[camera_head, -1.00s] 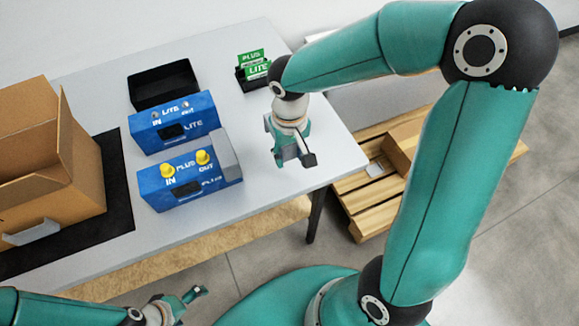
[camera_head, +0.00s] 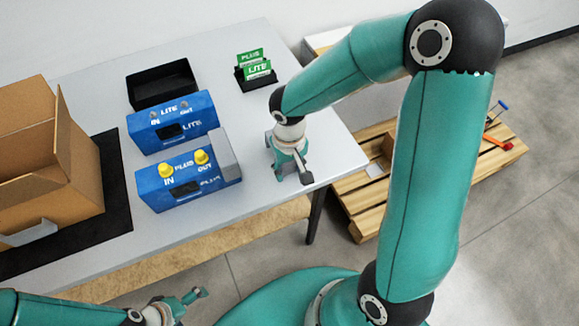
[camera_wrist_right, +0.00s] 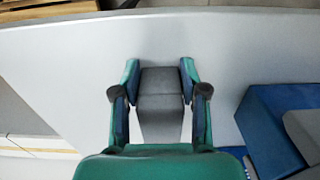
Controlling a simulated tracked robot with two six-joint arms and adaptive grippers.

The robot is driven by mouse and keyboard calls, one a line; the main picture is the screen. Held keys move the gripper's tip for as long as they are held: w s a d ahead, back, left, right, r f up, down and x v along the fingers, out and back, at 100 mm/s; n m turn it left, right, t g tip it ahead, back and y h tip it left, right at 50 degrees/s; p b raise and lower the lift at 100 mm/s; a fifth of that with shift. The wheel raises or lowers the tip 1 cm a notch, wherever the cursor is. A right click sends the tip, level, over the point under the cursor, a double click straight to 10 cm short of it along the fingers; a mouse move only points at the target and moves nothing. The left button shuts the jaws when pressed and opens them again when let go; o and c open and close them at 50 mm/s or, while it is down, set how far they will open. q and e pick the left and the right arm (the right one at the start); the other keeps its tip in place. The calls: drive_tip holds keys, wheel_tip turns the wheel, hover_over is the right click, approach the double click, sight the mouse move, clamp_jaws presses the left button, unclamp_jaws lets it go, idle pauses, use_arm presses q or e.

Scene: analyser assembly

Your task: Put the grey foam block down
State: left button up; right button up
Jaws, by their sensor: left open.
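The grey foam block (camera_wrist_right: 160,95) sits between the two fingers of my right gripper (camera_wrist_right: 160,72) in the right wrist view, with both fingers against its sides. In the head view my right gripper (camera_head: 291,172) is low over the right end of the table, right of the blue PLUS unit. The block is mostly hidden by the gripper there. I cannot tell whether its underside touches the table. My left gripper (camera_head: 192,298) is open and empty near the bottom, in front of the table.
The blue PLUS unit (camera_head: 185,188) has a grey end piece (camera_head: 225,157). A cardboard box (camera_head: 75,180) is at left. A wooden pallet (camera_head: 350,205) stands right of the table.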

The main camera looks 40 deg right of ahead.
drive_tip(key=shift+o, duration=1.4)
wheel_tip(320, 180, up, 12)
drive_tip(key=p, duration=0.1)
drive_tip(key=shift+r, duration=0.15)
drive_tip(key=shift+s, duration=0.1)
